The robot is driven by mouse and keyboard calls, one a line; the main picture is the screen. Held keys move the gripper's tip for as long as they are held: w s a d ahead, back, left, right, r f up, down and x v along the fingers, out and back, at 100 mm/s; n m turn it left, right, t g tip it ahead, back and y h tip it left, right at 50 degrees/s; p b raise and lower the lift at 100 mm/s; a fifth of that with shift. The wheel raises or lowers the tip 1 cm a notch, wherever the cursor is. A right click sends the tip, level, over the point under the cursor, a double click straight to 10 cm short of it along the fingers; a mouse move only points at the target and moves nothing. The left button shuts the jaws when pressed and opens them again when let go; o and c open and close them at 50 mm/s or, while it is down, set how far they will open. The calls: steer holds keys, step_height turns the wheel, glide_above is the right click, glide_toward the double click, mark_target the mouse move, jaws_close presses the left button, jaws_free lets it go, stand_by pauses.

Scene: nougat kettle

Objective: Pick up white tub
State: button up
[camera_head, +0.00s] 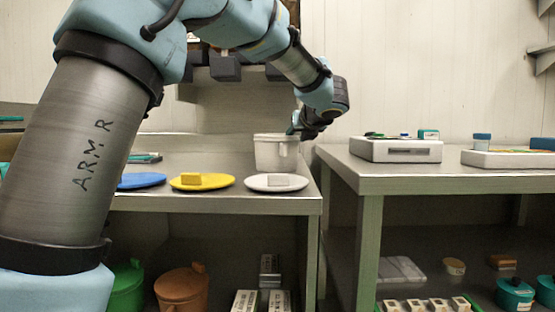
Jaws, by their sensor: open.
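The white tub (276,153) stands upright on the steel table (225,203), near its right end and behind the white plate. My gripper (297,130) is at the tub's upper right rim, at the end of my arm reaching over from the left. The gripper is open. Its fingers are small and dark here, and I cannot tell whether they touch the rim or straddle it.
On the same table sit a blue plate (141,181), a yellow plate (188,184) and a white plate (262,183) with a block. A second steel table (430,184) stands to the right across a gap. Dark boxes (224,67) hang behind my arm.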

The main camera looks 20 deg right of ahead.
steer(key=shift+w+d+f, duration=0.1)
steer(key=shift+w+f, duration=0.1)
steer(key=shift+w, duration=0.25)
jaws_close()
steer(key=shift+f, duration=0.1)
stand_by(1.0)
